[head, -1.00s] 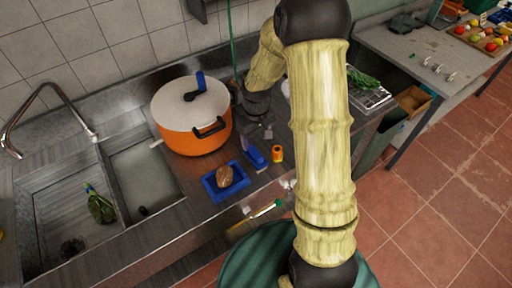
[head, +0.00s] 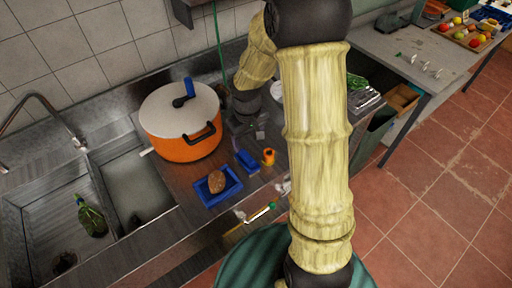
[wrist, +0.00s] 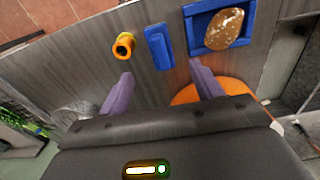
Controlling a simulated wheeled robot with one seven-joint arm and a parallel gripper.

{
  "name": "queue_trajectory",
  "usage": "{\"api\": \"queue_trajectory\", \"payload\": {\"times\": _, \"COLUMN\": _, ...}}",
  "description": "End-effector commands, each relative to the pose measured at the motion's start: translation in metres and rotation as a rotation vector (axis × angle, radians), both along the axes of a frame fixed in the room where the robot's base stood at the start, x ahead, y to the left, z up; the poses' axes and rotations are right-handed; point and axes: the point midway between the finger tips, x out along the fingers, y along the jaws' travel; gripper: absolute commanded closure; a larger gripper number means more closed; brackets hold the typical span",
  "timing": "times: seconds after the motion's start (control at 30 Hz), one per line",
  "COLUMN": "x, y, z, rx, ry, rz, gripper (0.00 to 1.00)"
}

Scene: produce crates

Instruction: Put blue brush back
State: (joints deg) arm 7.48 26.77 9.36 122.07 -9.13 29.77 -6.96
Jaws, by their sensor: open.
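A small blue block-like thing (head: 247,160), which I take for the blue brush, lies on the metal counter between a blue tray (head: 233,198) and a small orange cylinder (head: 268,157). It also shows in the wrist view (wrist: 159,47), long and narrow, with bristles not visible. My gripper (head: 256,136) is beside it, toward the wall. In the wrist view my gripper (wrist: 160,85) has its two purple fingers wide apart with nothing between them. The blue thing is beyond the fingertips, roughly in line with the gap. Another blue piece (head: 189,87) shows at the pot lid.
An orange pot (head: 185,148) with a pale lid stands left of my gripper. The blue tray holds a brown, potato-like item (head: 216,182). A green-tipped brush-like tool (head: 262,212) is at the counter's front edge. The sink (head: 140,190) is at left.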

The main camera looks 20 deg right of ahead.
Motion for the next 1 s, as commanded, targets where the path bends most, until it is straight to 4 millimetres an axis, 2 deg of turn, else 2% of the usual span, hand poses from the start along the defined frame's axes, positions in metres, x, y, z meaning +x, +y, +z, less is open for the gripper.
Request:
{"api": "queue_trajectory", "payload": {"times": 0.03, "x": -0.011, "y": 0.001, "z": 0.012, "rx": -0.003, "ry": -0.019, "rz": -0.018, "gripper": 0.35}}
{"api": "queue_trajectory", "payload": {"times": 0.2, "x": -0.057, "y": 0.001, "z": 0.044, "rx": 0.0, "ry": -0.095, "rz": -0.117, "gripper": 0.35}}
{"api": "queue_trajectory", "payload": {"times": 0.33, "x": -0.092, "y": 0.001, "z": 0.061, "rx": 0.018, "ry": -0.152, "rz": -0.199, "gripper": 0.35}}
{"api": "queue_trajectory", "payload": {"times": 0.47, "x": -0.116, "y": 0.001, "z": 0.068, "rx": 0.036, "ry": -0.187, "rz": -0.254, "gripper": 0.35}}
{"api": "queue_trajectory", "payload": {"times": 0.6, "x": -0.123, "y": 0.001, "z": 0.07, "rx": 0.042, "ry": -0.197, "rz": -0.273, "gripper": 0.35}}
{"api": "queue_trajectory", "payload": {"times": 1.0, "x": -0.122, "y": 0.001, "z": 0.07, "rx": 0.041, "ry": -0.196, "rz": -0.271, "gripper": 0.35}}
